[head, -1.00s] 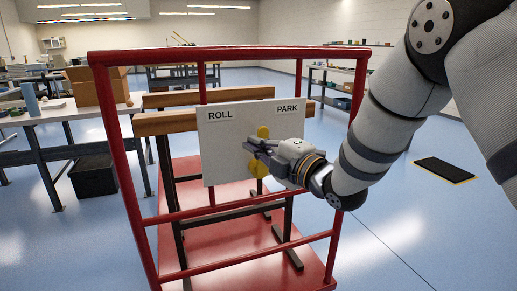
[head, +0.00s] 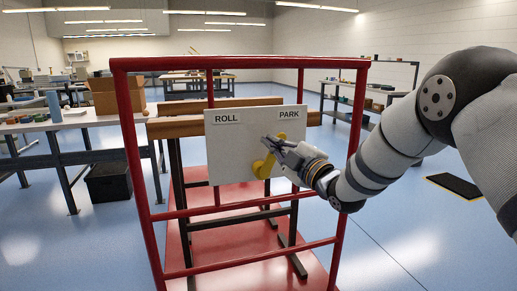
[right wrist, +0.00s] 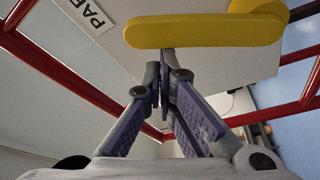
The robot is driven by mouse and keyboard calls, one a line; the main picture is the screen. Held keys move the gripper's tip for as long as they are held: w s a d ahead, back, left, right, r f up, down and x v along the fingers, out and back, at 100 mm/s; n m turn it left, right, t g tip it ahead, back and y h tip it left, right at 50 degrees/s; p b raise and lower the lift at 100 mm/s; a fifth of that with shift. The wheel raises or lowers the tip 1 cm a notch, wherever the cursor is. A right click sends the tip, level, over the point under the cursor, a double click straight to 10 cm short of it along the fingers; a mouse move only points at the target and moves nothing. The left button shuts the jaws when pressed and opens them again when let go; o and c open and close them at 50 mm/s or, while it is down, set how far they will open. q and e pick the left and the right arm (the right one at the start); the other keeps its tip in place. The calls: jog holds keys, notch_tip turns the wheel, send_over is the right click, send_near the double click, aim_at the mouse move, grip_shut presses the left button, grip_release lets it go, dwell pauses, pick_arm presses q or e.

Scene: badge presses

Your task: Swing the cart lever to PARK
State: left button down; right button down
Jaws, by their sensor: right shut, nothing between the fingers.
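The yellow lever (head: 262,168) is on a white board (head: 225,160) labelled ROLL at upper left and PARK at upper right. It leans up and to the right from its round lower part, toward the PARK label (head: 290,113). My right gripper (head: 268,142) is in front of the lever's upper part and hides some of it. In the right wrist view the lever (right wrist: 200,31) crosses above my shut, empty fingertips (right wrist: 160,85). They are close to its edge; I cannot tell if they touch. My left gripper is not in view.
The board is on a red-framed cart (head: 130,140) with rails around my right gripper. A workbench (head: 95,120) with a cardboard box (head: 118,95) stands at the left, a black bin (head: 108,181) beneath it. A dark mat (head: 458,186) lies on open floor at the right.

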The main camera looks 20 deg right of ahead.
jog(key=shift+d+m, duration=0.6)
jog(key=shift+m, duration=0.2)
jog(key=shift+f, duration=0.1)
